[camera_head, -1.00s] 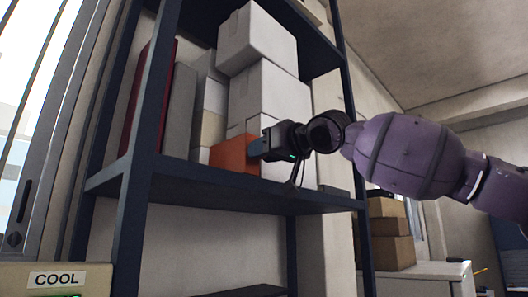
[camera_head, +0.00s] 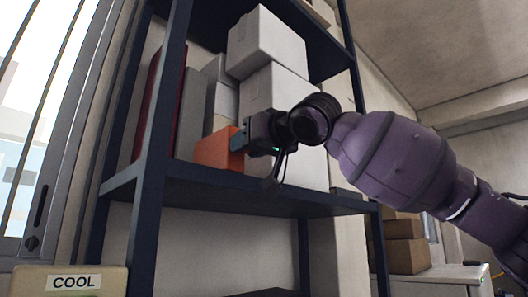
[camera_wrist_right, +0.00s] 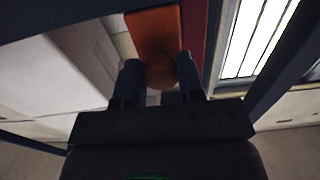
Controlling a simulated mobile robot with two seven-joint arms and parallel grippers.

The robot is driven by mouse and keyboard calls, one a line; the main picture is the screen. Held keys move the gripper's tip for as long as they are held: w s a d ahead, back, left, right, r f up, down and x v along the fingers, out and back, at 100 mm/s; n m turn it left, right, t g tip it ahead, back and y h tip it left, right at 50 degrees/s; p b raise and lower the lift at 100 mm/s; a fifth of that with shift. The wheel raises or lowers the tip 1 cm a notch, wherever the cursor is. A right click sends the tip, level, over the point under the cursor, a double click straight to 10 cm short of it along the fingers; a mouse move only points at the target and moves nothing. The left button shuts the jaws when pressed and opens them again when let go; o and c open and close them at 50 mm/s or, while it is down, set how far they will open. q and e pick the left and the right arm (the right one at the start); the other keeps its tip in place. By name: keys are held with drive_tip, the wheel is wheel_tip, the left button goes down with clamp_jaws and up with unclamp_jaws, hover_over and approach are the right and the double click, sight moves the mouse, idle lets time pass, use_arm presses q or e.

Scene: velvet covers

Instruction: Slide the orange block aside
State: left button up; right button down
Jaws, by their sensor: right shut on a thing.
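The orange block (camera_head: 213,150) stands on the dark blue shelf board (camera_head: 235,195), near its front edge and close to the left post. My right gripper (camera_head: 240,141) reaches in from the right and is at the block's right side. In the right wrist view, the orange block (camera_wrist_right: 154,28) lies straight ahead, and a rounded orange part of it sits between the two fingers of my right gripper (camera_wrist_right: 160,76). The gripper is shut on this part. The fingers hide some of the block. My left gripper is out of view.
White boxes (camera_head: 271,88) are stacked behind and right of the block. A grey upright item (camera_head: 190,112) and a dark red one (camera_head: 147,100) stand to its left. The shelf post (camera_head: 161,150) rises in front at left. Brown boxes (camera_head: 406,255) sit lower right.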

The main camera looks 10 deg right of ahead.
drive_tip(key=s+a, duration=0.6)
drive_tip(key=a, duration=0.3)
drive_tip(key=shift+a, duration=0.25)
drive_tip(key=shift+s, duration=0.1)
drive_tip(key=c, duration=0.8)
unclamp_jaws()
drive_tip(key=shift+o, duration=0.2)
drive_tip(key=shift+b, duration=0.3)
drive_tip(key=b+v, duration=0.1)
drive_tip(key=v, duration=1)
drive_tip(key=shift+b, duration=0.4)
